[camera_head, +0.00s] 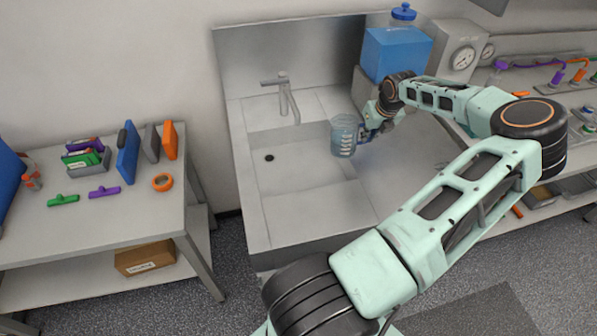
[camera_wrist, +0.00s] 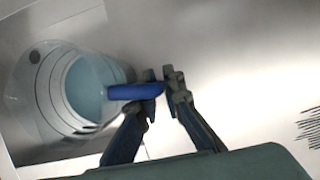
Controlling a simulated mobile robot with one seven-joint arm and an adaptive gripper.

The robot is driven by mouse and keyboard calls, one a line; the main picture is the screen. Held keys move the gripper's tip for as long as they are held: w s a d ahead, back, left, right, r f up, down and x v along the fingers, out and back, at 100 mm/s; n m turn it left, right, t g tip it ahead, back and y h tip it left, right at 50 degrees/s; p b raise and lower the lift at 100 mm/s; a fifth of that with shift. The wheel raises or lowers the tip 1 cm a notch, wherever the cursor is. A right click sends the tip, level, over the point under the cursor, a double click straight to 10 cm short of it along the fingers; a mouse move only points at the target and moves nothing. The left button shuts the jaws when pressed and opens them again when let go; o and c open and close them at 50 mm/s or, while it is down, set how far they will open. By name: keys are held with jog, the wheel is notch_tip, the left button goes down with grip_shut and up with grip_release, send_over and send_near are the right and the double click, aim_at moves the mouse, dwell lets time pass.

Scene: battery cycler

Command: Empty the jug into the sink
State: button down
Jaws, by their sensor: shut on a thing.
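The jug (camera_head: 343,136) is clear with dark markings and looks roughly upright, near the right edge of the sink basin (camera_head: 285,178). It also shows in the wrist view (camera_wrist: 45,100), with pale blue liquid (camera_wrist: 86,88) inside and a blue handle (camera_wrist: 132,91). My gripper (camera_head: 364,132) is to the right of the jug, shut on its handle. In the wrist view the fingers (camera_wrist: 162,84) close around the handle's outer end. The drain (camera_head: 269,158) is at the basin's left. How high the jug is above the sink is hard to tell.
The faucet (camera_head: 284,95) stands at the back of the sink. A table (camera_head: 110,225) with tools stands at the left. The basin is clear.

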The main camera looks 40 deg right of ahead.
aim_at(354, 126)
jog(key=shift+w+r+g+h, duration=0.2)
jog(key=shift+r+g+h, duration=0.2)
jog(key=shift+r+h, duration=0.3)
jog(key=shift+w+a+r+g, duration=0.2)
jog(key=shift+w+a+g, duration=0.1)
jog(key=shift+w+a+r+n+g+h, duration=0.3)
jog(key=shift+a+r+n+g+h, duration=0.15)
jog(key=shift+h, duration=0.35)
jog(key=shift+w+a+r+g+h, duration=0.25)
jog(key=shift+w+a+g+h, duration=0.25)
jog(key=shift+h, duration=0.05)
jog(key=shift+w+a+r+g+h, duration=0.2)
jog(key=shift+w+a+g+h, duration=0.25)
jog(key=shift+a+h, duration=0.1)
jog(key=shift+r+n, duration=0.1)
jog(key=shift+n, duration=0.15)
jog(key=shift+h, duration=0.3)
jog(key=shift+w+a+r+g+h, duration=0.2)
jog(key=shift+w+a+g+h, duration=0.1)
jog(key=shift+g, duration=0.1)
